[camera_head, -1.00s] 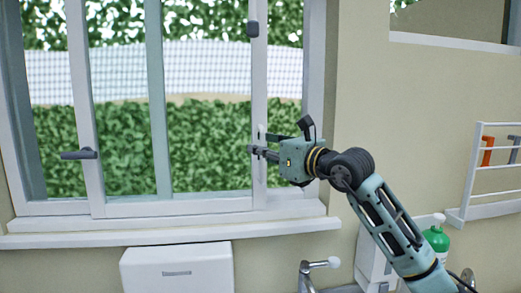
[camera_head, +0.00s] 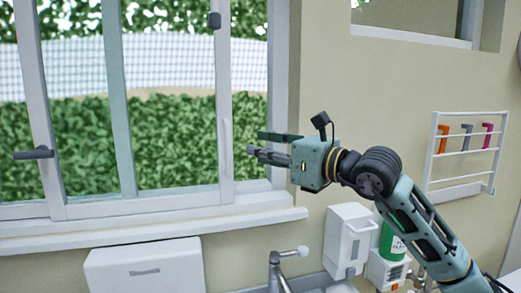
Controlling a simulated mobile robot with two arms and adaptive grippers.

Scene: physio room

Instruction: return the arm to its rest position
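My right gripper (camera_head: 262,145) is in the middle of the head view, in front of the right side of the window frame. Its two fingers are apart, one above the other, with nothing between them. A white vertical handle (camera_head: 227,145) on the window sash (camera_head: 224,105) stands just left of the fingertips. A gap shows between the fingertips and the handle. My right arm (camera_head: 425,225) comes in from the lower right. My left gripper is out of view.
The window has a dark grey handle (camera_head: 34,153) at the left and a white sill (camera_head: 150,224). Below are a white dispenser box (camera_head: 145,268), a tap (camera_head: 277,268), a soap dispenser (camera_head: 349,235) and a green bottle (camera_head: 391,243). A white wall rack (camera_head: 460,168) hangs at the right.

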